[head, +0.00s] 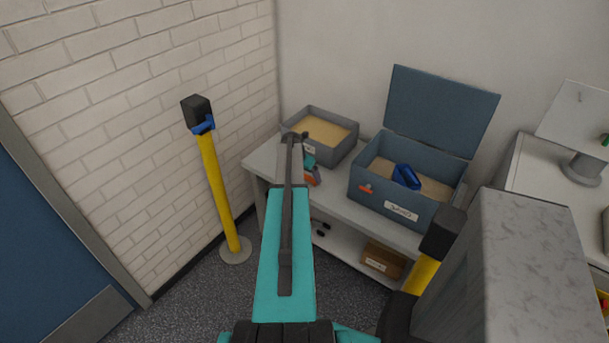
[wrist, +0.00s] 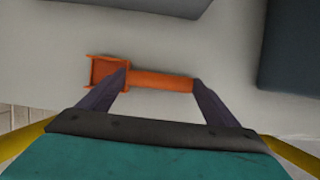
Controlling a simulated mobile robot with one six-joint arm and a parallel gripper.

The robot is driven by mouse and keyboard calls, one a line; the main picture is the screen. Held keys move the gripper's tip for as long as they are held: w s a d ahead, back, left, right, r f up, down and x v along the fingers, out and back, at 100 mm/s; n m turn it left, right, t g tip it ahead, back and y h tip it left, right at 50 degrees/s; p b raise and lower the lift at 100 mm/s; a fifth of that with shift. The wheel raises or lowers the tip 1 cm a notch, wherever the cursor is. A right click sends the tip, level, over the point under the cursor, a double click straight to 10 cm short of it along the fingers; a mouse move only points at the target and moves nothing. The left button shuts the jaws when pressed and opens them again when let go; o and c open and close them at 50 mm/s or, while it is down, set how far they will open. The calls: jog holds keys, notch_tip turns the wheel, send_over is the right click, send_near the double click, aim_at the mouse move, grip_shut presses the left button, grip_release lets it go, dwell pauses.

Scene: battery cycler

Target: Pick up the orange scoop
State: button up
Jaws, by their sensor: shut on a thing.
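The orange scoop (wrist: 160,80) lies across the wrist view, its square bowl at the left and its handle pointing right. My gripper (wrist: 160,80) is shut on it lengthwise: the left finger is at the joint of bowl and handle, the right finger at the handle's far end. In the head view a small part of the scoop (head: 313,179) shows beside my arm, over the grey table; the arm hides most of it. I cannot tell whether it touches the table top.
On the table (head: 345,204) stand an open sand tray (head: 338,156) and a blue-grey lidded box (head: 385,200) of sand holding a blue object (head: 406,176). Yellow posts (head: 217,190) flank the table. A brown box (head: 383,261) sits on the lower shelf. A grey block (head: 530,270) is at the right.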

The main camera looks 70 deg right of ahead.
aim_at(306, 177)
jog(key=shift+r+b, duration=0.4)
jog(key=shift+r, duration=0.35)
jog(key=shift+r+b, duration=0.35)
jog(key=shift+r, duration=0.6)
jog(key=s+a+b, duration=0.1)
jog(key=s+a, duration=0.1)
jog(key=a, duration=0.5)
jog(key=s+a+r+b, duration=0.1)
jog(key=s+a+b, duration=0.1)
jog(key=a, duration=0.6)
jog(key=shift+s+a+r, duration=0.15)
jog(key=shift+s+r, duration=0.15)
jog(key=shift+s, duration=0.05)
